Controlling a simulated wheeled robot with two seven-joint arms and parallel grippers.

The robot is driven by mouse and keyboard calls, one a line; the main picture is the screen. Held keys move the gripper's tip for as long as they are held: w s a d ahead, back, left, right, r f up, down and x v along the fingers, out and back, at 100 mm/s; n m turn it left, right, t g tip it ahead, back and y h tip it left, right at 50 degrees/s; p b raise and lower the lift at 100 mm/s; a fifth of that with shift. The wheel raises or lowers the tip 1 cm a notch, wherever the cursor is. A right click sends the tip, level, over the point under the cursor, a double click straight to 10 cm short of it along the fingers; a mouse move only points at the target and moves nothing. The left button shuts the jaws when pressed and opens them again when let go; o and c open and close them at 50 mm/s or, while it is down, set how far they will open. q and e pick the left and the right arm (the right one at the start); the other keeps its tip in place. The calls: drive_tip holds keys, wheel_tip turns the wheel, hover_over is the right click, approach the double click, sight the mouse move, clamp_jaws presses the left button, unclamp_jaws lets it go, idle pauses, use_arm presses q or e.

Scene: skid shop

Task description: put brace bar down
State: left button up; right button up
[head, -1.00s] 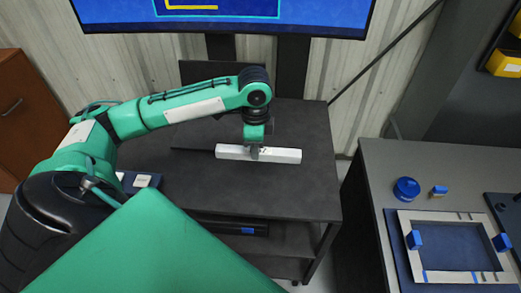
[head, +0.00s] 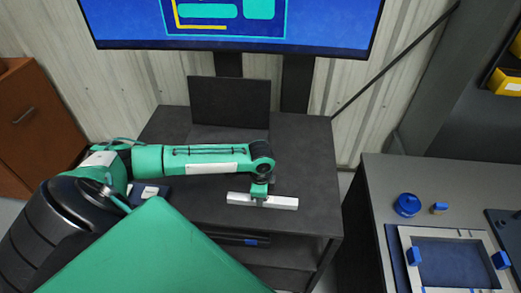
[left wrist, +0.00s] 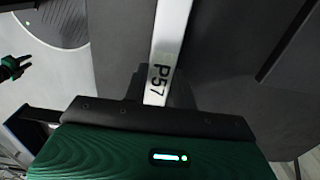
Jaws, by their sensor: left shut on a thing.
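The brace bar (head: 285,202) is a long white bar lying level across the head view, over the front part of the dark table (head: 310,150). My left gripper (head: 259,196) is shut on it near its middle, from above. I cannot tell whether the bar touches the table top. In the left wrist view the bar (left wrist: 172,35) runs up from between the dark jaws, with the mark P57 on its face. A small green and dark shape at the left edge of that view looks like my right gripper (left wrist: 22,66), too small to read.
A dark upright panel (head: 229,102) stands at the table's back, below a large screen (head: 330,22). A small white-topped item (head: 150,191) lies at the left. On the right bench are a blue round item (head: 407,205) and a pale frame (head: 452,236). The table's right part is clear.

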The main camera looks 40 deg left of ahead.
use_arm(q)
drive_tip(key=o, duration=1.1)
drive_tip(key=shift+f, duration=0.1)
drive_tip(key=shift+c, duration=0.2)
use_arm(e)
drive_tip(key=shift+s+d, duration=0.1)
drive_tip(key=shift+d, duration=0.5)
use_arm(q)
wheel_tip(320, 180, up, 12)
drive_tip(key=b, duration=0.2)
drive_tip(key=shift+b, duration=0.35)
use_arm(e)
drive_tip(key=f, duration=0.2)
drive_tip(key=shift+a+f, duration=0.25)
drive_tip(key=shift+f, duration=0.1)
drive_tip(key=shift+d, duration=0.15)
